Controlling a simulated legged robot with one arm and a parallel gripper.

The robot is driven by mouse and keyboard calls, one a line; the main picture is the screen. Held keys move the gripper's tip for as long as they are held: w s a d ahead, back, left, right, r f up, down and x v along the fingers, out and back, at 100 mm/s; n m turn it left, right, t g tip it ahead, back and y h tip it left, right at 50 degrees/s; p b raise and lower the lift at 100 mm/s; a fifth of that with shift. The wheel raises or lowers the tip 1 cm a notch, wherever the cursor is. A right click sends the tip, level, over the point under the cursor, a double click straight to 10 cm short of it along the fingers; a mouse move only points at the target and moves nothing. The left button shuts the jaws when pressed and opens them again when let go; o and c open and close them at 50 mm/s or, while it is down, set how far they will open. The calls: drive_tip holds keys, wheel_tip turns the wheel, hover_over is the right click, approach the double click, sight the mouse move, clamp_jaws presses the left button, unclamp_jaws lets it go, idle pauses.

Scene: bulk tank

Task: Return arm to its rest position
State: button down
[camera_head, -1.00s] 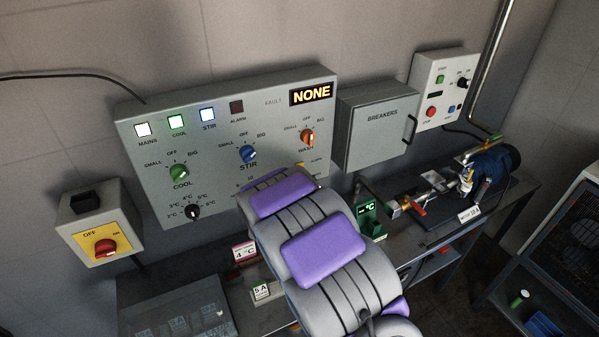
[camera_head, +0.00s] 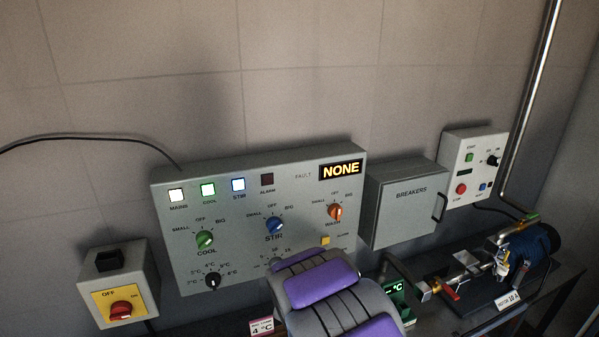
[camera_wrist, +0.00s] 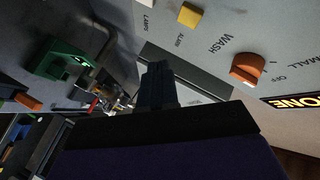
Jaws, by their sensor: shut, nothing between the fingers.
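My arm, grey with purple pads (camera_head: 320,288), rises from the bottom of the head view in front of the control panel (camera_head: 170,250). Its end hides the panel's lower right part. My gripper (camera_wrist: 155,72) shows in the wrist view as dark fingers pressed together, with nothing between them. I cannot see the gripper in the head view.
The breakers box (camera_head: 402,205) and a small control box (camera_head: 474,165) are on the wall at right. A red rotary switch (camera_head: 121,311) is at lower left. A blue motor (camera_head: 535,245) stands on the bench. The upper wall is clear.

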drive_tip(key=s+a+r+n+g+y, duration=0.25)
drive_tip(key=s+n+g+y, duration=0.2)
drive_tip(key=s, duration=0.55)
drive_tip(key=s+a+r+n+g+y, duration=0.25)
drive_tip(key=s+n, duration=0.25)
drive_tip(key=s, duration=0.5)
drive_tip(key=s+d+n+g, duration=0.2)
drive_tip(key=s, duration=0.8)
drive_tip(key=s+d+r+n+g, duration=0.1)
drive_tip(key=s+n+g, duration=0.1)
drive_tip(key=s, duration=0.8)
drive_tip(key=s+d+r+n+g, duration=0.1)
drive_tip(key=s+d+n+g, duration=0.1)
drive_tip(key=s, duration=0.8)
drive_tip(key=shift+d+r+n+g+h, duration=0.3)
drive_tip(key=shift+n+g+h, duration=0.15)
drive_tip(key=shift+g, duration=0.65)
